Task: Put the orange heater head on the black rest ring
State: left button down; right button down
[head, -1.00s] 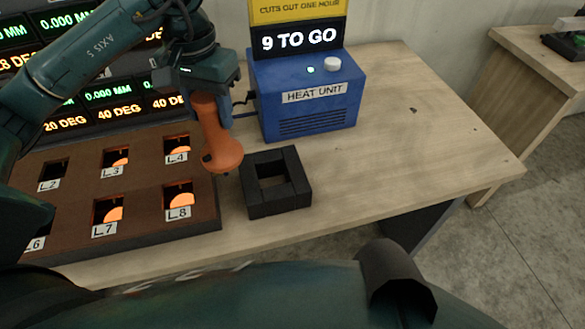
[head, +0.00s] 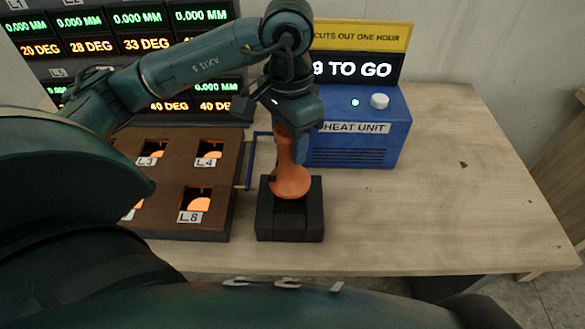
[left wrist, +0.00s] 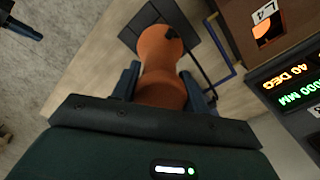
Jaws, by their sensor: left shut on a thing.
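The orange heater head (head: 290,182) hangs upright with its flared end down over the opening of the black rest ring (head: 290,226). Whether it touches the ring I cannot tell. My left gripper (head: 291,150) is shut on the upper, narrow part of the heater head. In the left wrist view the heater head (left wrist: 158,58) sits between the two blue fingers, with the black ring (left wrist: 138,24) beyond it, partly hidden. A dark shape at the top left of that view may be my right gripper; its fingers are unclear.
The blue heat unit (head: 358,130) stands just behind the ring, with a "9 TO GO" sign on it. The brown block (head: 180,178) with glowing labelled openings is at the left, before the readout screens.

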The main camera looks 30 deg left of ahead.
aim_at(290, 163)
pick_arm(q)
notch_tip(290, 163, down, 5)
jog(key=shift+r, duration=0.2)
jog(key=shift+f+p, duration=0.3)
jog(key=shift+f, duration=0.2)
pick_arm(e)
jog(key=shift+s+d+f, duration=0.25)
jog(key=shift+s+f, duration=0.05)
jog(key=shift+s, duration=0.05)
pick_arm(q)
jog(key=shift+f+b, duration=0.2)
jog(key=shift+b, duration=0.15)
jog(key=c, duration=1.1)
grip_release()
jog(key=o, duration=0.4)
jog(key=shift+c, duration=0.2)
pick_arm(e)
jog(key=shift+w+a+r, duration=0.2)
jog(key=shift+w+r, duration=0.2)
jog(key=shift+r, duration=0.05)
pick_arm(q)
jog(key=shift+r, duration=0.15)
